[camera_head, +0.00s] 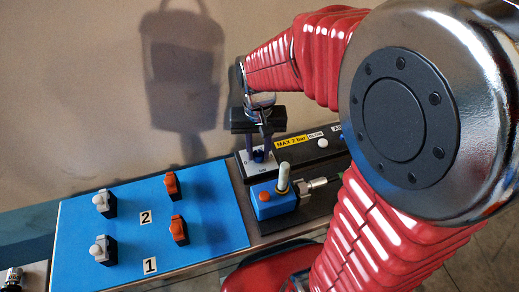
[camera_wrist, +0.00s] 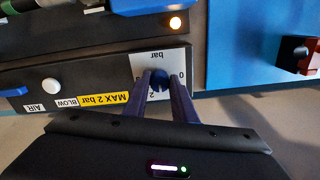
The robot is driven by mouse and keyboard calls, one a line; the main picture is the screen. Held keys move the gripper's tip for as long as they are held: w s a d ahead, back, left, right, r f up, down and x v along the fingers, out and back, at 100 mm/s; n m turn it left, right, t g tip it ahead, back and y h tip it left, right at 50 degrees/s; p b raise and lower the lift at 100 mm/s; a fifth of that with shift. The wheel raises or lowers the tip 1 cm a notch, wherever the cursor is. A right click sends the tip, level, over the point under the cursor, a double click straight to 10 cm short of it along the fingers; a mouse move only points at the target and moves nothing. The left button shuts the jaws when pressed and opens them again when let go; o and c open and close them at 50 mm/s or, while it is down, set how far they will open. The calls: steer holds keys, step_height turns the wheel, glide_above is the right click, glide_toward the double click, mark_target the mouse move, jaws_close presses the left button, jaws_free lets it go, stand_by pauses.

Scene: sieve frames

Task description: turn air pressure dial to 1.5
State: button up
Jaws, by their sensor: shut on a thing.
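The air pressure dial is a small dark blue knob (camera_wrist: 160,79) on a white scale plate (camera_wrist: 147,60) marked "bar", "0" and "2". My gripper (camera_wrist: 161,84) is shut on the knob, with one blue finger on each side of it. In the head view my gripper (camera_head: 258,154) points down onto the knob from above, and the white plate (camera_head: 262,166) shows around its fingertips. The fingers hide much of the knob and part of the scale, so I cannot tell the dial's reading.
A yellow "MAX 2 bar" label (camera_head: 289,142) and a white button (camera_head: 323,143) sit right of the dial. A blue block (camera_head: 268,210) with a red button and upright pale lever stands in front. A blue panel (camera_head: 203,231) with several orange and white switches lies left. The wall is close behind.

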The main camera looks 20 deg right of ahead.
mark_target(258, 154)
steer(key=shift+w+r, duration=0.1)
steer(key=shift+w, duration=0.05)
steer(key=o, duration=1)
steer(key=shift+o, duration=0.2)
step_height(258, 154, up, 14)
steer(key=shift+f, duration=0.2)
steer(key=shift+f, duration=0.1)
step_height(258, 154, down, 13)
stand_by(0.8)
